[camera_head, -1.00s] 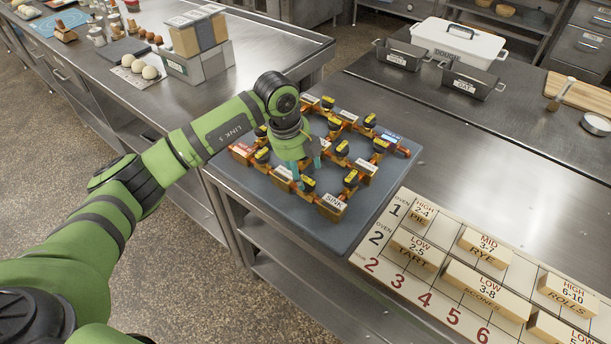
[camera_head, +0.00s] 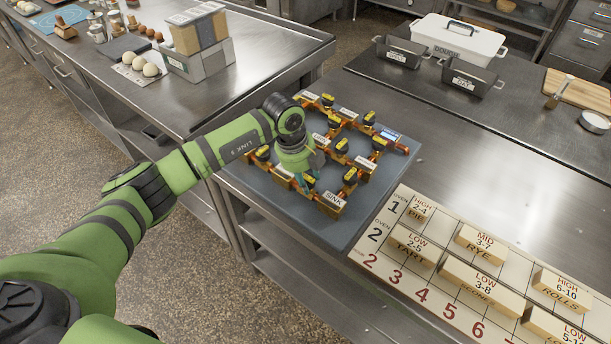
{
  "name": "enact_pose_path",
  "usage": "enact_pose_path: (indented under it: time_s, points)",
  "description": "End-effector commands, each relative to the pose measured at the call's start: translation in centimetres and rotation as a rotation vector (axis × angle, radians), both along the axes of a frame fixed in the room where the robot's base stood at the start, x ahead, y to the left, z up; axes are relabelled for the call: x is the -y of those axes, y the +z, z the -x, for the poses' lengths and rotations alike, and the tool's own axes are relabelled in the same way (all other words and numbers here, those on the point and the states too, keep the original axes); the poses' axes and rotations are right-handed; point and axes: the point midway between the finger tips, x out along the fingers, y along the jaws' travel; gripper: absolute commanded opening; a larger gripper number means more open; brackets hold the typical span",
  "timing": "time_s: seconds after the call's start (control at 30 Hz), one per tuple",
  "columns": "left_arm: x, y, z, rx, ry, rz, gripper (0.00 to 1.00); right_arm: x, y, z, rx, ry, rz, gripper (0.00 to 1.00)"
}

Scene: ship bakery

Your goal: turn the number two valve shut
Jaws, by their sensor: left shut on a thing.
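A grid of copper pipes with black-and-yellow valve handles lies on a dark grey board (camera_head: 372,222) on the steel counter. My left gripper (camera_head: 304,183) points down at the near side of the grid, left of the SINK block (camera_head: 332,203). Its teal fingers are shut on a valve handle (camera_head: 310,181), which they partly cover. The number on that handle is too small to read. Other valve handles (camera_head: 341,146) show behind and right of my gripper. My left wrist and forearm hide the left part of the grid. My right gripper is not in view.
An oven chart (camera_head: 396,262) with labelled wooden blocks lies right of the grid. Black tins (camera_head: 468,80) and a white dough box (camera_head: 458,42) stand at the back. A second counter with eggs (camera_head: 150,70) is at the left.

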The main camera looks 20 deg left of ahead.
Motion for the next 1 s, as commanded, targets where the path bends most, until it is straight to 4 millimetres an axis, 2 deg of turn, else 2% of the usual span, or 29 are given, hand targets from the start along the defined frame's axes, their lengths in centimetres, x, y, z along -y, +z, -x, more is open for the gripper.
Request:
enact_pose_path:
  time_s: [0.37, 1.0]
  points:
    - [-0.2, -0.2, -0.3, 0.007, -0.125, -0.002, 0.07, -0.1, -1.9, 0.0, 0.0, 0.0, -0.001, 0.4]
    - [-0.1, -0.1, -0.8, 0.013, -0.708, -0.005, 0.07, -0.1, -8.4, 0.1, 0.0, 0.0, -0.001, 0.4]
